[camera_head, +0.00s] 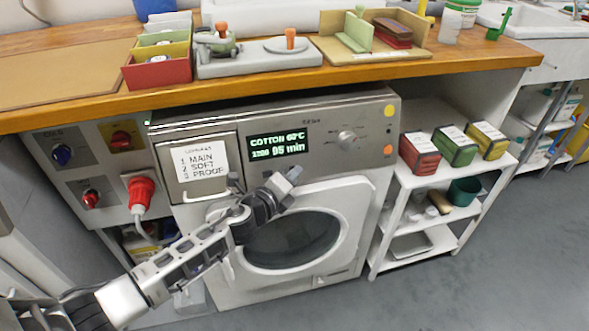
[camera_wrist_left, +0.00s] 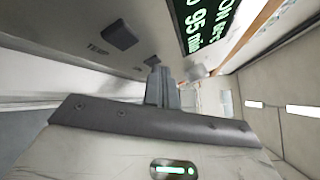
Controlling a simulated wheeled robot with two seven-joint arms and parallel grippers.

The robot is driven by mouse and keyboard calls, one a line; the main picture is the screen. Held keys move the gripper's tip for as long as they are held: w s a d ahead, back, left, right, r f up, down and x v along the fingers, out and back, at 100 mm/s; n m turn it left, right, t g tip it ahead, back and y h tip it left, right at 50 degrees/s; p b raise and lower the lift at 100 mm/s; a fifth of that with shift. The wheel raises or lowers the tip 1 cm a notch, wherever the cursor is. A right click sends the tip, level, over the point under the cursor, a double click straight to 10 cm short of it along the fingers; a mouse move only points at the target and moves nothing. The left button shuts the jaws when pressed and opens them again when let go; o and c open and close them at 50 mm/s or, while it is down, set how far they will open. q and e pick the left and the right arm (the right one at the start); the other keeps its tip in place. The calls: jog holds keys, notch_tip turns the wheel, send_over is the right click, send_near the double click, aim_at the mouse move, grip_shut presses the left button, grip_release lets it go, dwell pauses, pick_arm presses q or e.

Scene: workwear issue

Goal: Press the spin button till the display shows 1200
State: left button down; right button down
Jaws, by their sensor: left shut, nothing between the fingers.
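The washing machine (camera_head: 355,235) stands under the wooden counter. Its lit display (camera_head: 277,145) reads "COTTON 60°C" and "95 min"; the small number left of the minutes looks like 1200 but is hard to read. Part of the display also shows in the left wrist view (camera_wrist_left: 200,22). There, a dark button (camera_wrist_left: 120,35) is marked TEMP. A second dark button (camera_wrist_left: 151,61) is close by the fingertips, its label not readable. My left gripper (camera_head: 286,181) is shut and empty in front of the panel, just below the display. I cannot tell whether it touches anything. My right gripper is not in view.
A drawer front with a paper label (camera_head: 199,160) is left of the display; a round knob (camera_head: 347,139) is right of it. A red plug (camera_head: 140,192) sticks out at the left. A white shelf unit (camera_head: 408,182) with coloured boxes stands right of the machine. The floor there is clear.

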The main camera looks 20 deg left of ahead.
pick_arm(q)
jog(key=shift+s+d+r+p, duration=0.2)
jog(key=shift+s+d+p, duration=0.2)
jog(key=shift+s, duration=0.2)
jog(key=s+d, duration=0.1)
jog(key=s+r+p, duration=0.1)
jog(key=s+d+p, duration=0.1)
jog(key=s, duration=0.1)
jog(key=shift+d+r, duration=0.3)
jog(key=shift+d, duration=0.05)
dwell(1.6)
